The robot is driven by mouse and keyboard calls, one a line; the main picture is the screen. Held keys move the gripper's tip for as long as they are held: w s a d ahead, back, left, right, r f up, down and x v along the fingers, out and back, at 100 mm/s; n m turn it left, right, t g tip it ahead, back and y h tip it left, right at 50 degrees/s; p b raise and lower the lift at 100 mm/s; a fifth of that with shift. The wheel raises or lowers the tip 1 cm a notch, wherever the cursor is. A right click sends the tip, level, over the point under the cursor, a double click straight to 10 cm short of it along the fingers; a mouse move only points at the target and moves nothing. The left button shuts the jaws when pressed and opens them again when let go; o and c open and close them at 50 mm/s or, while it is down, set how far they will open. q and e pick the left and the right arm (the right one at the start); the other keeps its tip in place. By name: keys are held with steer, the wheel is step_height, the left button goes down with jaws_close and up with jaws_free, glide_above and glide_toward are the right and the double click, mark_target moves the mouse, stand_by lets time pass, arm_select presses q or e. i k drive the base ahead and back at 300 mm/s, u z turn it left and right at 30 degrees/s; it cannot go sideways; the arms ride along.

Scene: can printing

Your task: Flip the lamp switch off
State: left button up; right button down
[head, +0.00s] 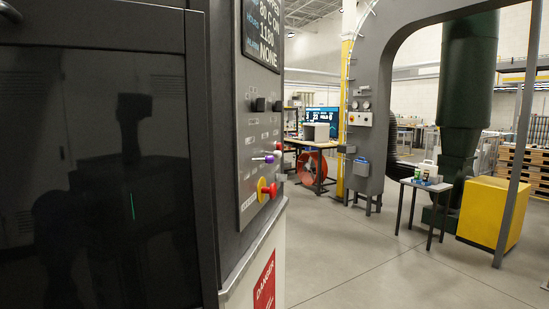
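Neither of my grippers is in view.
A dark glossy door (95,180) stands at the left. A red danger sign (264,283) is below the panel. Open floor (370,265) lies to the right. Beyond are a small table (425,184), a yellow box (492,212), a thin post (515,150) and a large grey arch (374,90).

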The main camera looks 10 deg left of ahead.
mark_target(269, 159)
steer(key=u, duration=0.45)
steer(key=i, duration=1.05)
steer(key=u, duration=0.55)
